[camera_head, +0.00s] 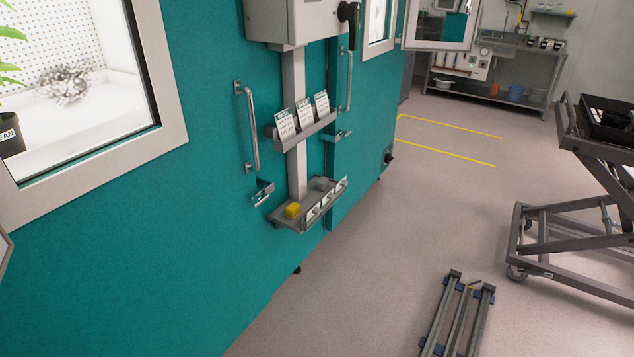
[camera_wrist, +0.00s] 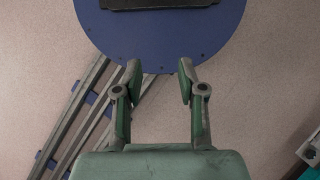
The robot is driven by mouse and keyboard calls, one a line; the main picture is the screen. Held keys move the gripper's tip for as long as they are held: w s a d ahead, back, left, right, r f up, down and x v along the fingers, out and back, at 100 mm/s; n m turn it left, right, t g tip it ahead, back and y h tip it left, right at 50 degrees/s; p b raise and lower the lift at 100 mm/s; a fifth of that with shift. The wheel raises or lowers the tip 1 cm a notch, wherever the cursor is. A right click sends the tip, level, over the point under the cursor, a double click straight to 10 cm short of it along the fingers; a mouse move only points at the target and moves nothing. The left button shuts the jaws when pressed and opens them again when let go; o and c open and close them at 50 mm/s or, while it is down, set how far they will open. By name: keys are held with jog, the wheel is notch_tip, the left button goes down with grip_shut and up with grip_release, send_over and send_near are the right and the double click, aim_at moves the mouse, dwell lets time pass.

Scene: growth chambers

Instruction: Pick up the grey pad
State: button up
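A small grey block that looks like the grey pad (camera_head: 320,184) sits on the lower wall shelf (camera_head: 312,212) in the head view, at the middle of the picture. A yellow block (camera_head: 292,210) lies on the same shelf, nearer and to the left of it. My gripper (camera_wrist: 160,72) shows in the wrist view with its two fingers apart and nothing between them. It points down over my own round blue base and the floor. My gripper does not show in the head view, and the pad does not show in the wrist view.
An upper rack (camera_head: 304,127) holds three labelled cards above the shelf. Metal door handles (camera_head: 251,128) stick out from the teal chamber wall (camera_head: 190,220) nearby. A lift cart (camera_head: 580,210) stands at the right.

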jog(key=shift+o, duration=0.4)
jog(key=o, duration=0.9)
